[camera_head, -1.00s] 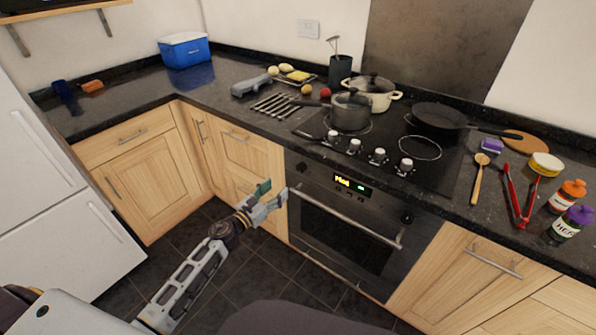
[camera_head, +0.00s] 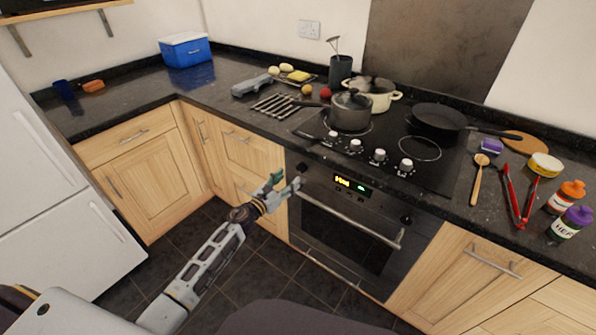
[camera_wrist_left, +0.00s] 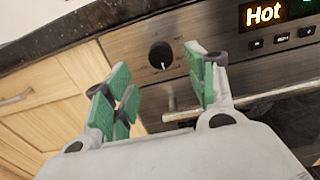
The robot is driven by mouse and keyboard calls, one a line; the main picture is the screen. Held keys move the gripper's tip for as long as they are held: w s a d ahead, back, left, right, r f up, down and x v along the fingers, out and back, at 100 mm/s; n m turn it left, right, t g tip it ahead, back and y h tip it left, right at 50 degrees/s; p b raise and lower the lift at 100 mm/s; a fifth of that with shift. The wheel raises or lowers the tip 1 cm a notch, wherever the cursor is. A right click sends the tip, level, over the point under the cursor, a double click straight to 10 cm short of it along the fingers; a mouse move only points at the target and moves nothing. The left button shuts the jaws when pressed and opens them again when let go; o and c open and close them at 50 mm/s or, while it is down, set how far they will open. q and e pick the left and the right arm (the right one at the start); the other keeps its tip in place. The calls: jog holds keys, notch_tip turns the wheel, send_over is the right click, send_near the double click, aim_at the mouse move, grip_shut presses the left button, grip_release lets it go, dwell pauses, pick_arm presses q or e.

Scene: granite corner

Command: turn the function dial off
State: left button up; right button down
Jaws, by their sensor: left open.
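The oven's left dial (camera_head: 304,168) is a dark round knob on the black control panel, left of the lit display. It also shows in the left wrist view (camera_wrist_left: 160,55), with a small white mark low on its face. I cannot read which dial is labelled function. My left gripper (camera_head: 286,183) is open and empty, in front of and a little below the dial, apart from it. In the left wrist view its green-padded fingers (camera_wrist_left: 160,78) stand to either side below the dial. My right gripper is not in view.
The display (camera_wrist_left: 277,12) reads "Hot". A second oven dial (camera_head: 407,219) sits at the panel's right. The oven handle (camera_head: 350,219) runs below the panel, close to the left fingers. Several hob knobs (camera_head: 379,156) stand above. The floor in front is free.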

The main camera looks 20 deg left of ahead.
aim_at(300, 169)
pick_arm(q)
jog(key=shift+x, duration=3.6)
jog(key=c, duration=1)
